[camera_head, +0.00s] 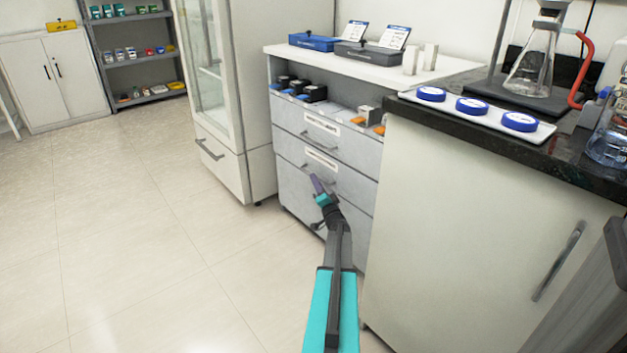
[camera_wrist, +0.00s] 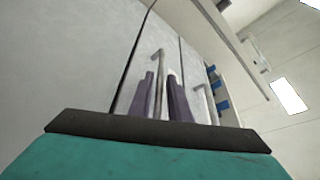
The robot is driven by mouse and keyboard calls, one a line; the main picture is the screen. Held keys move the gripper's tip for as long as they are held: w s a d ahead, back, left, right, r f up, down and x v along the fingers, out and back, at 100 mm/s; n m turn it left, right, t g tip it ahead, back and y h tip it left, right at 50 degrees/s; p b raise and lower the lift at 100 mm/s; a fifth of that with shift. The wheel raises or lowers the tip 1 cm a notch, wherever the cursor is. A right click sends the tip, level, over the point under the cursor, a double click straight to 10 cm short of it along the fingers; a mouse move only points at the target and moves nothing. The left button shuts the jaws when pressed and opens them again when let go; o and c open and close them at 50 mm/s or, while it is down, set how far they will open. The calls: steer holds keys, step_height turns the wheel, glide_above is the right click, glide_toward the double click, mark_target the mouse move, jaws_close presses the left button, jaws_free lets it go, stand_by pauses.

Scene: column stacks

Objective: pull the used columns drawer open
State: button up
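A grey cabinet holds stacked drawers with bar handles and white labels; the label text is too small to read, so I cannot tell which is the used columns drawer. The middle drawer (camera_head: 345,187) and the upper drawer (camera_head: 345,150) look closed. My gripper (camera_head: 317,186) is at the middle drawer's front, partly covering its handle (camera_head: 325,181). In the wrist view, my gripper's two purple fingers (camera_wrist: 164,97) stand apart on either side of a handle (camera_wrist: 159,70). Whether they touch it is unclear.
A glass-door cabinet (camera_head: 228,85) stands close on the left. A black-topped counter (camera_head: 480,200) stands on the right with a white tray of blue-rimmed dishes and a flask (camera_head: 530,75). Floor (camera_head: 150,240) left of the drawers is clear.

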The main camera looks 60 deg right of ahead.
steer(key=shift+b+x, duration=0.45)
steer(key=shift+x, duration=1.35)
steer(key=shift+s, duration=0.1)
jaws_close()
